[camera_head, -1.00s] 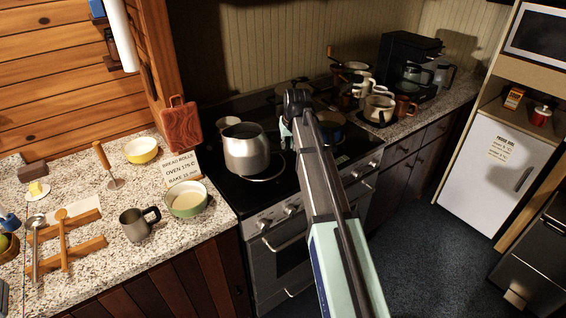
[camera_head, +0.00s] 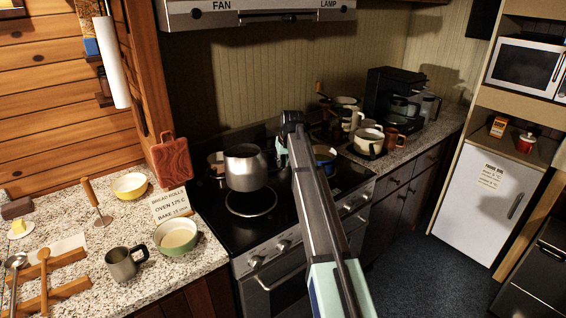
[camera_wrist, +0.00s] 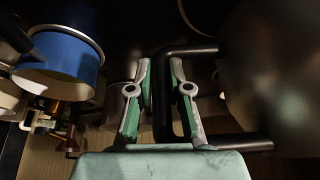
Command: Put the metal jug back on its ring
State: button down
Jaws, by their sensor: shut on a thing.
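The metal jug (camera_head: 244,168) is a silver pot with a dark handle, upright over the left part of the black stovetop. A pale ring (camera_head: 250,203) on the stovetop shows almost whole just below and in front of the jug's base. The jug looks raised off the surface. My gripper (camera_head: 284,150) is right of the jug, mostly hidden behind my arm in the head view. In the wrist view, my gripper (camera_wrist: 160,92) is shut on the jug's dark handle (camera_wrist: 190,52), with the jug's dark body (camera_wrist: 275,75) at the right.
A blue pot (camera_head: 325,156) stands on the stove to the right; it also shows in the wrist view (camera_wrist: 65,55). Another pot (camera_head: 216,160) is behind the jug. The range hood (camera_head: 260,12) hangs above. A green bowl (camera_head: 177,237) and grey mug (camera_head: 124,262) stand on the left counter.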

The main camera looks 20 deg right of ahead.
jog(key=shift+f+b, duration=1.5)
jog(key=shift+f, duration=2.75)
jog(key=c, duration=0.7)
grip_release()
jog(key=shift+f, duration=0.1)
jog(key=v, duration=1.2)
